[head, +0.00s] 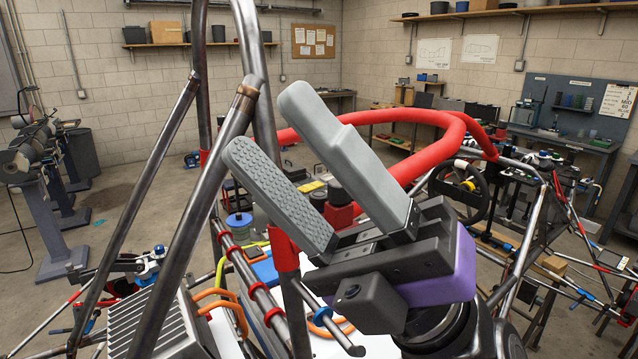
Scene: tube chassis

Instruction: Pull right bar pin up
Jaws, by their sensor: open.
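My gripper (262,125) is open, with two long grey fingers pointing up and left. One finger has a ribbed pad facing up. Nothing is between the fingers. Behind the fingertips, steel chassis tubes (187,205) meet, and one has a copper-brown collar (243,102) near its upper end. The collar shows close to the fingertips in the picture, but I cannot tell the depth between them. I cannot clearly make out the right bar pin. It may be hidden behind my gripper or too small to tell.
A red padded tube (420,115) curves behind my gripper. A finned metal box (172,325) and orange hoses (222,300) lie below left. A steering wheel (465,187) stands at right. Workbenches (565,140) line the back wall. Open floor (120,180) shows at left.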

